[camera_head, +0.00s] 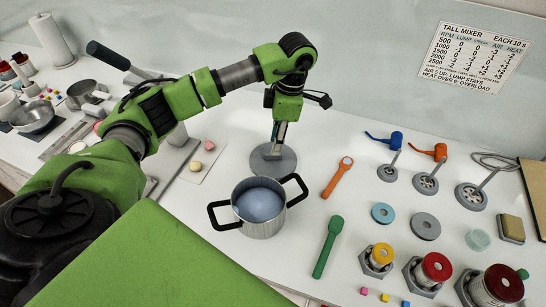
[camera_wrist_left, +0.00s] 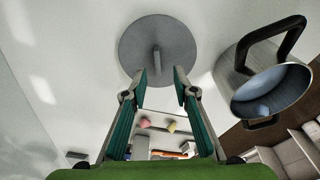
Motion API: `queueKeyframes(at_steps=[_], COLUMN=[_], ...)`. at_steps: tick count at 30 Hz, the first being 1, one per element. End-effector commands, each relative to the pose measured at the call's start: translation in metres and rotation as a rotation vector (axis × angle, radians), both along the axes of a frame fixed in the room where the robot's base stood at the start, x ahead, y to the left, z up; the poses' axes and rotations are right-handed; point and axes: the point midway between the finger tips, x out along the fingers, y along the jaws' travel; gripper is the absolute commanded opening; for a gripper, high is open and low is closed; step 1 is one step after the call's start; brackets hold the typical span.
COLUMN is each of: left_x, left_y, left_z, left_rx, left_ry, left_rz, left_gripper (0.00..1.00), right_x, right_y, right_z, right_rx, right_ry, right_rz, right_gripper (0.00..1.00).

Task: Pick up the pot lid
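The pot lid (camera_head: 262,172) is a flat grey disc lying on the white counter just behind the pot. In the left wrist view the lid (camera_wrist_left: 137,48) shows an upright bar handle at its middle. My left gripper (camera_head: 279,142) points down over the lid. Its two fingers (camera_wrist_left: 161,80) are apart with nothing between them, close to the handle; I cannot tell whether they touch it. The steel pot (camera_head: 262,229) with two black handles stands uncovered in front of the lid and holds something pale blue. My right gripper is not in view.
To the right lie an orange tool (camera_head: 337,178), a green tool (camera_head: 328,247), grey and blue discs, and metal bases with coloured caps. A pink and a yellow ball (camera_head: 209,146) lie left of the lid. Bowls and a paper roll (camera_head: 53,40) stand at the far left.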

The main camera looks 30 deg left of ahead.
Motion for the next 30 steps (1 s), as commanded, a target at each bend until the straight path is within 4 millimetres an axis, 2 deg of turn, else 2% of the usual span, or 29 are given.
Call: queueKeyframes(at_steps=[6, 10, 14, 19, 20, 21, 23, 30], left_x=[0.0, -0.001, -0.001, -0.001, -0.001, -0.001, -0.001, -0.001], left_y=[0.006, 0.008, 0.009, 0.009, 0.009, 0.009, 0.009, 0.009], left_z=[-0.025, -0.043, -0.051, -0.052, -0.052, -0.052, -0.052, -0.051], left_rx=[0.0, 0.001, 0.0, 0.0, 0.0, 0.0, 0.0, 0.0], left_ry=[0.006, 0.004, 0.001, 0.0, 0.0, 0.0, 0.0, 0.0], left_rz=[0.002, 0.002, 0.001, 0.0, 0.0, 0.0, 0.0, 0.0], left_gripper=[0.26, 0.26, 0.26, 0.26, 0.24, 0.13, 0.0, 0.0], right_x=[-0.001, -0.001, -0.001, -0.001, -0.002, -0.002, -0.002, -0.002], right_y=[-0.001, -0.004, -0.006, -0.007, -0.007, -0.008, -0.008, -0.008], right_z=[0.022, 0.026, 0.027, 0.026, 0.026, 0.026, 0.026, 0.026], right_rx=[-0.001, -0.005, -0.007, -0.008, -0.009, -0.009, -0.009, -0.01], right_ry=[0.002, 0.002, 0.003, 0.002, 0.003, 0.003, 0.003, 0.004], right_rz=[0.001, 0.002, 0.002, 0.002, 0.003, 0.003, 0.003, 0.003], right_gripper=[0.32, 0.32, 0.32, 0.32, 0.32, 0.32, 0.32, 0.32])
